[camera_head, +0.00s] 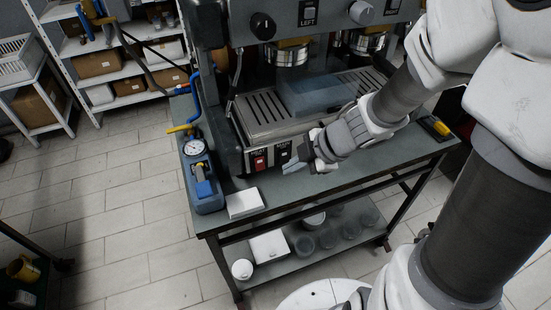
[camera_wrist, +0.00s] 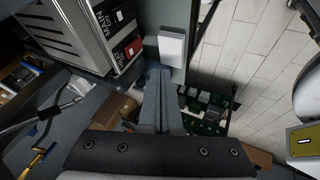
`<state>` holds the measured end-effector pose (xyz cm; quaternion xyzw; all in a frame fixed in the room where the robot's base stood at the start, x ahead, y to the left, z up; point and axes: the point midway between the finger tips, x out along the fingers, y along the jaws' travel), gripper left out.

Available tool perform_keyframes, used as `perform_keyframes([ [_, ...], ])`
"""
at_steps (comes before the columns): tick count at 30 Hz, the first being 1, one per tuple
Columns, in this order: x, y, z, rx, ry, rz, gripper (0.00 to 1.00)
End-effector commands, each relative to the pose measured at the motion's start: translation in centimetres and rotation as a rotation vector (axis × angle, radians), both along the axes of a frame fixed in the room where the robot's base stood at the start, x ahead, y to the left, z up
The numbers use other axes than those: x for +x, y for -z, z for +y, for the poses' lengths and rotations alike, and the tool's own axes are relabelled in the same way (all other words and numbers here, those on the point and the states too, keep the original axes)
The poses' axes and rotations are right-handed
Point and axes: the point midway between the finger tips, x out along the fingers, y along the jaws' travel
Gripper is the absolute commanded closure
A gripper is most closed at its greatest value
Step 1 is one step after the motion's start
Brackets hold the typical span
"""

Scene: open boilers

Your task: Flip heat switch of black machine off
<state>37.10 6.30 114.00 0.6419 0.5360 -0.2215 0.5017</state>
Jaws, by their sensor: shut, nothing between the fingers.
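The black machine (camera_head: 285,105) stands on the grey worktable. Its lower front panel has a red switch (camera_head: 260,162) on the left and a dark switch (camera_head: 283,153) to its right, with small labels I cannot read surely. In the wrist view the red switch (camera_wrist: 133,47) shows on the panel at upper left. My gripper (camera_head: 300,166) is in front of the panel, just right of the dark switch, and looks shut and empty. Its fingers (camera_wrist: 157,92) point toward the table edge in the wrist view. Whether they touch the panel is unclear.
A white box (camera_head: 244,203) lies on the table in front of the machine. A blue device with a gauge (camera_head: 195,147) stands at the left end. A yellow-and-black item (camera_head: 436,127) lies at the right. The lower shelf (camera_head: 275,275) holds containers.

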Motion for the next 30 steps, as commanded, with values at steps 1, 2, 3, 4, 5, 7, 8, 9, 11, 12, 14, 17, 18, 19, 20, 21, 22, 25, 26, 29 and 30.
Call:
perform_keyframes([
  [1,0.2,0.9,0.3,0.001,0.0,0.002,1.0],
  [2,0.3,1.3,0.5,0.001,-0.002,0.003,1.0],
  [3,0.5,1.9,0.9,0.002,-0.002,0.003,1.0],
  [4,0.7,2.5,1.1,0.002,-0.002,0.004,1.0],
  [5,0.9,3.0,1.4,0.002,-0.003,0.004,1.0],
  [7,1.4,4.4,2.1,0.002,-0.002,0.004,1.0],
  [8,1.6,4.9,2.4,0.002,-0.002,0.003,1.0],
  [9,1.9,5.6,2.8,0.002,-0.003,0.002,1.0],
  [11,2.3,6.7,3.5,0.002,-0.003,0.004,1.0],
  [12,2.6,7.4,3.8,0.002,-0.002,0.003,1.0],
  [14,3.0,8.3,4.4,0.002,-0.003,0.002,1.0],
  [17,4.4,7.9,4.8,0.002,-0.001,0.001,1.0],
  [18,4.9,8.0,5.0,0.001,-0.002,0.001,1.0],
  [19,5.3,8.0,5.1,0.001,-0.002,0.0,1.0],
  [20,5.5,8.0,5.1,0.002,-0.001,0.001,1.0],
  [21,5.9,8.1,5.2,0.002,-0.001,0.001,1.0],
  [22,6.1,8.1,5.3,0.0,-0.002,0.0,1.0],
  [25,6.6,8.2,5.4,0.001,-0.001,0.001,1.0],
  [26,6.7,8.2,5.5,0.001,-0.001,0.001,1.0],
  [29,6.9,8.2,5.5,0.001,0.0,0.0,1.0],
  [30,6.9,8.2,5.5,0.0,0.0,0.0,1.0],
])
